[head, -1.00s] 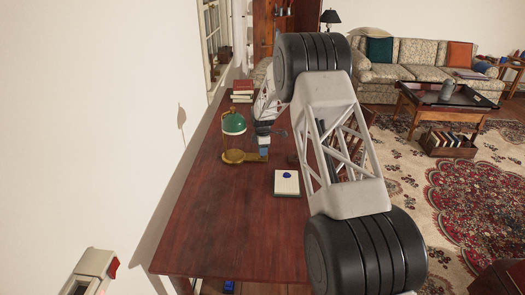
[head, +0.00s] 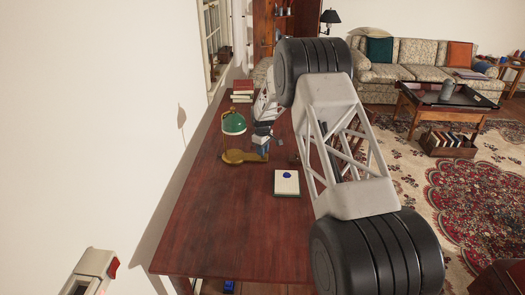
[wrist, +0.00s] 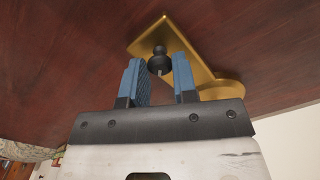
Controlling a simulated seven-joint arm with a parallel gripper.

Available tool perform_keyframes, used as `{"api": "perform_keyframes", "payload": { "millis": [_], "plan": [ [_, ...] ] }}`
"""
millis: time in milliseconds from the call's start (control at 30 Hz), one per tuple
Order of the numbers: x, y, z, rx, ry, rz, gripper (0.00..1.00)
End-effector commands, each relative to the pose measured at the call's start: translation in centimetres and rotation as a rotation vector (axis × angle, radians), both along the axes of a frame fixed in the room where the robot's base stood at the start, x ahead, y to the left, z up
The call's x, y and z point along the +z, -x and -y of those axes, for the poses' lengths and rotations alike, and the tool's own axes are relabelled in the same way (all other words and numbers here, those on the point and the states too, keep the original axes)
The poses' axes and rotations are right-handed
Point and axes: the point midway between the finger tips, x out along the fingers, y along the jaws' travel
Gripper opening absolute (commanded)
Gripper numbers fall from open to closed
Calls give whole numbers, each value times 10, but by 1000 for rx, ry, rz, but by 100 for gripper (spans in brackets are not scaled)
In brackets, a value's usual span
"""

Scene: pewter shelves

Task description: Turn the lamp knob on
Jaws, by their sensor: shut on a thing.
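The desk lamp has a green shade (head: 234,123) and a flat brass base (head: 235,157), and stands on the dark red wooden desk. The brass base also shows in the wrist view (wrist: 210,75), with the small black lamp knob (wrist: 159,62) on it. My gripper (wrist: 159,66) has blue finger pads on either side of the knob and is shut on it. In the head view my gripper (head: 262,152) is low over the right end of the base, and the knob is too small or hidden to make out there.
Red books (head: 242,92) are stacked behind the lamp. The white wall (head: 130,140) runs close along the desk's left side. The front of the desk (head: 235,235) is clear.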

Motion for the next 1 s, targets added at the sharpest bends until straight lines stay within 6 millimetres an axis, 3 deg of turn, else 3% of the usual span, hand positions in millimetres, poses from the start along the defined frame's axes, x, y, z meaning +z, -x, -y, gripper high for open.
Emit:
{"api": "perform_keyframes", "payload": {
  "millis": [600, 1000],
  "plan": [
    [0, 0, 0, -570, 0, 0, 3],
    [0, 0, 0, -775, -1, 0, 3]
  ]
}}
